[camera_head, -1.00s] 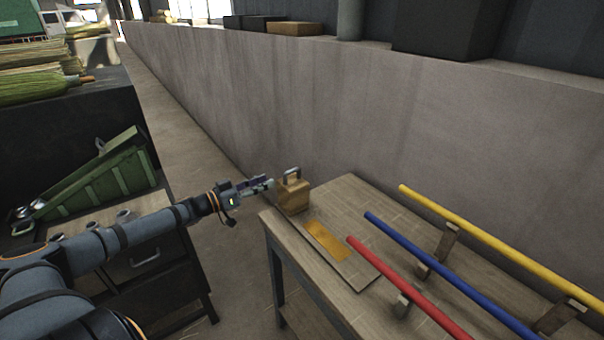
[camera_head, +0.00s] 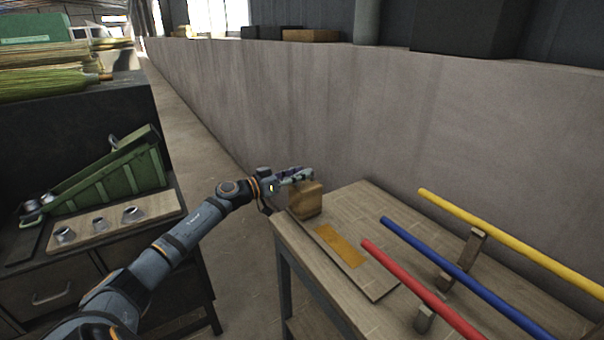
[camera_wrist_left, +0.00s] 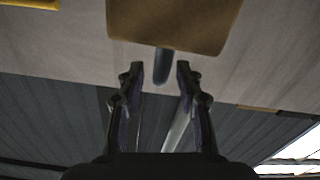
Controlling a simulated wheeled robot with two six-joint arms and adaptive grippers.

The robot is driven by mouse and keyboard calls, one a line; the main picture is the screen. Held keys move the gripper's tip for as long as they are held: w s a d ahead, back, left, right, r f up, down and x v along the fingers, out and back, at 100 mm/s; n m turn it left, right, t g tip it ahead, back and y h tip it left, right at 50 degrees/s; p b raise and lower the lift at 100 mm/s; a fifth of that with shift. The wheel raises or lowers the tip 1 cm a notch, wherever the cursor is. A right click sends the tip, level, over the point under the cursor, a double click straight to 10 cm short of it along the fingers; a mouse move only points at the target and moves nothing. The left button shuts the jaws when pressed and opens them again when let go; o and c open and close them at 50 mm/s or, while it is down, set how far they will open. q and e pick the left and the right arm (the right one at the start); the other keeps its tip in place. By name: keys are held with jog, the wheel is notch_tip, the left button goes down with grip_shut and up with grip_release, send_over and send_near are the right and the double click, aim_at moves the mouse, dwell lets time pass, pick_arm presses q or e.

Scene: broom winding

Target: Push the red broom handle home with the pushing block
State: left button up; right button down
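The wooden pushing block (camera_head: 307,201) stands at the table's far left corner. In the left wrist view the block (camera_wrist_left: 175,22) fills the top, with its dark metal handle (camera_wrist_left: 163,66) pointing down between my fingertips. My left gripper (camera_head: 306,174) is over the block and hides the handle in the head view. In the wrist view the left gripper (camera_wrist_left: 159,70) has its fingers apart, with gaps on both sides of the handle. The red broom handle (camera_head: 418,284) lies on a small wooden support, its near-left end by the yellow patch. My right gripper is out of view.
The blue handle (camera_head: 450,263) and yellow handle (camera_head: 510,242) lie beside the red one. A yellow patch (camera_head: 341,246) marks the board on the table (camera_head: 365,201). A concrete wall (camera_head: 330,110) runs behind. A green rack (camera_head: 110,180) stands on the left bench.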

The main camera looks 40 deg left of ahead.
pick_arm(q)
jog(key=shift+w+d, duration=0.3)
jog(key=shift+w, duration=0.35)
jog(key=shift+c, duration=0.5)
grip_shut()
